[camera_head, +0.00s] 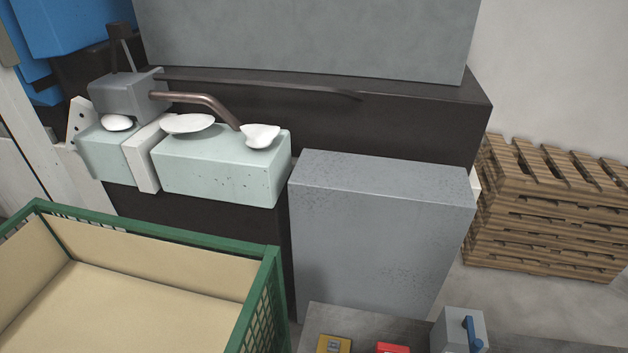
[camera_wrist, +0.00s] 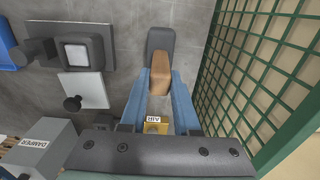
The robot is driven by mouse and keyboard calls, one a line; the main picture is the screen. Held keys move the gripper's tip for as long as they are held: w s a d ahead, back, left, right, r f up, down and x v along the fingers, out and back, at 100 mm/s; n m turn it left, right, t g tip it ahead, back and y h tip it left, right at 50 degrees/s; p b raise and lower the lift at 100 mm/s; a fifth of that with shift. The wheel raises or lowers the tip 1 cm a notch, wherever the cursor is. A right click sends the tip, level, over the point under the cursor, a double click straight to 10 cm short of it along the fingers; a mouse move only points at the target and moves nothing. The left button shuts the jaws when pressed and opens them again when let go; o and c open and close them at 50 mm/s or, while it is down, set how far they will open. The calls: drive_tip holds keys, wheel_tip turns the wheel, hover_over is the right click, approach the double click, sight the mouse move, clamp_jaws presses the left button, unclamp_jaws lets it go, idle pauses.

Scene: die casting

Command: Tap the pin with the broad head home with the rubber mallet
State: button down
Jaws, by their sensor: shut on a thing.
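In the wrist view my gripper (camera_wrist: 162,88) has its two blue fingers closed on the tan handle of what looks like the rubber mallet (camera_wrist: 161,43). Its dark grey head lies beyond the fingertips. How deep the pin sits cannot be told. In the head view neither the gripper, the mallet nor the pin shows.
A dark block with a pale square face (camera_wrist: 77,52) adjoins the pale plate. A grey box labelled DAMPER (camera_wrist: 40,148) and a yellow box labelled AIR (camera_wrist: 156,127) are near. A green mesh crate (camera_head: 262,262) stands close on the right in the wrist view.

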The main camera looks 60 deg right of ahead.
drive_tip(key=shift+r+p, duration=2)
drive_tip(key=shift+r, duration=0.1)
